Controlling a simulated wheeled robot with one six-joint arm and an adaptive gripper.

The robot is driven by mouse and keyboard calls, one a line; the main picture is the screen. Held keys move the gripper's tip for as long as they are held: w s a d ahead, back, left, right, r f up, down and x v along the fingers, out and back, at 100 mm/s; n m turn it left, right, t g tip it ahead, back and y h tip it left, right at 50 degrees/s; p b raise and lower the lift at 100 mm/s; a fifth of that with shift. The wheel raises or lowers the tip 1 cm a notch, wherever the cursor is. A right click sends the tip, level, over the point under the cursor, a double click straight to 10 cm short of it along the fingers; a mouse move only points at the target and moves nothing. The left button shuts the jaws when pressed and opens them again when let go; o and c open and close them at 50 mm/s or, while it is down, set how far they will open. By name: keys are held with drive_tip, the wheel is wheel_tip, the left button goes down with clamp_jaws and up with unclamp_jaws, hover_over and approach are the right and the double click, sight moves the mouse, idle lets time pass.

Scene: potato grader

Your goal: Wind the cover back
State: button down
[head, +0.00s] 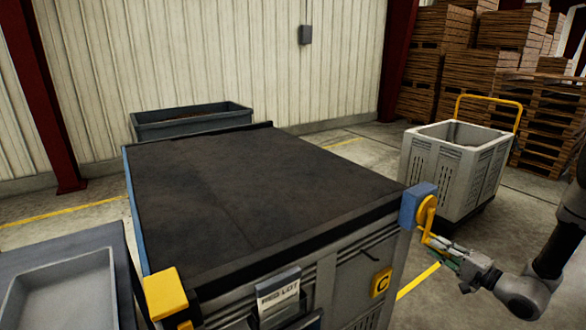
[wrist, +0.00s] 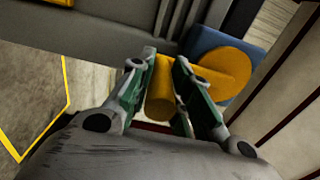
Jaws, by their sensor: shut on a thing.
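A dark cover (head: 240,185) lies flat over the top of a grey bin (head: 325,290), reaching from the near edge to the far edge. A yellow crank (head: 427,215) sits on a blue bracket (head: 411,205) at the bin's near right corner. In the wrist view, the crank's yellow handle (wrist: 160,92) is between the green-padded fingers, with the round yellow hub (wrist: 222,72) beyond it to the right. My gripper (head: 455,258) is shut on the crank handle; it also shows in the wrist view (wrist: 158,95). The bin's inside is hidden under the cover.
A yellow block (head: 166,293) sits at the near left corner, with a grey tray (head: 60,290) left of it. A dark container (head: 190,121) stands behind. A pale crate cart (head: 455,170) stands right, before stacked wooden crates (head: 470,60). Some floor between bin and cart is clear.

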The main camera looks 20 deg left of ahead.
drive_tip(key=s+a+r, duration=0.5)
drive_tip(key=s+r, duration=0.1)
drive_tip(key=s, duration=0.1)
drive_tip(key=shift+s+a+r, duration=0.15)
drive_tip(key=shift+s+a, duration=0.1)
drive_tip(key=shift+a, duration=0.1)
drive_tip(key=c, duration=2.2)
unclamp_jaws()
drive_tip(key=shift+s+a+r, duration=0.15)
drive_tip(key=shift+r, duration=0.85)
drive_tip(key=shift+s+a+r, duration=0.1)
drive_tip(key=shift+r, duration=1)
